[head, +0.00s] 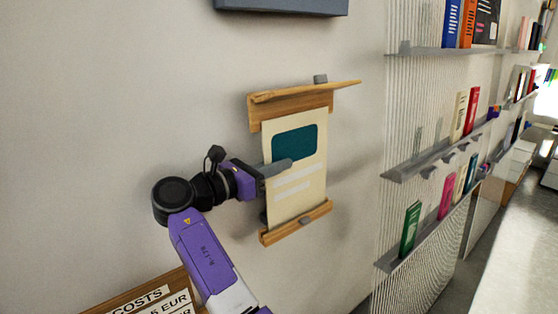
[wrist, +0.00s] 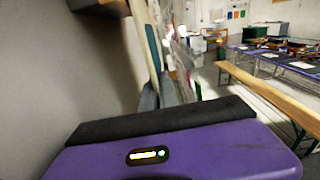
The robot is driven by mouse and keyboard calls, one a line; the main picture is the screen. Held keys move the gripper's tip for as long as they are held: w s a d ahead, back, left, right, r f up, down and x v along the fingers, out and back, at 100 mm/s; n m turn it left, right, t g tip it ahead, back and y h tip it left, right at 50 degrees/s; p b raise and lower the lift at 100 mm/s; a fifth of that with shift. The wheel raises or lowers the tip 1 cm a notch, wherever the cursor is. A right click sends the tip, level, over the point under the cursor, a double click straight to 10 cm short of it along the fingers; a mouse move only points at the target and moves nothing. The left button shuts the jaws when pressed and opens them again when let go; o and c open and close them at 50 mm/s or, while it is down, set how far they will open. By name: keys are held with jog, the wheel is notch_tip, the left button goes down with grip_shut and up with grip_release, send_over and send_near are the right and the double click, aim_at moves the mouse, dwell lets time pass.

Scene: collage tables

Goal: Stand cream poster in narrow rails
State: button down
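The cream poster (head: 312,172), with a teal block and pale bars, is upright and slightly tilted in the head view. Its top edge overlaps the back board of the wooden upper rail (head: 290,103), below the projecting lip. Its bottom edge meets the wooden lower rail (head: 283,231); I cannot tell whether it sits inside the groove. My gripper (head: 284,166) is at the poster's left side, one grey finger across its front, the other hidden behind. In the wrist view the poster (wrist: 152,42) shows edge-on between the grey fingers of my gripper (wrist: 158,92).
Wall shelves with books (head: 440,155) stand to the right. A grey box (head: 280,5) hangs above the rails. A price sign (head: 150,300) is at lower left. The wall around the rails is bare. The wrist view shows a bench (wrist: 265,92) and tables farther off.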

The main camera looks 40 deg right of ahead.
jog(key=c, duration=1.6)
grip_release()
jog(key=shift+o, duration=0.2)
jog(key=a+p, duration=0.3)
jog(key=a, duration=0.5)
dwell(0.3)
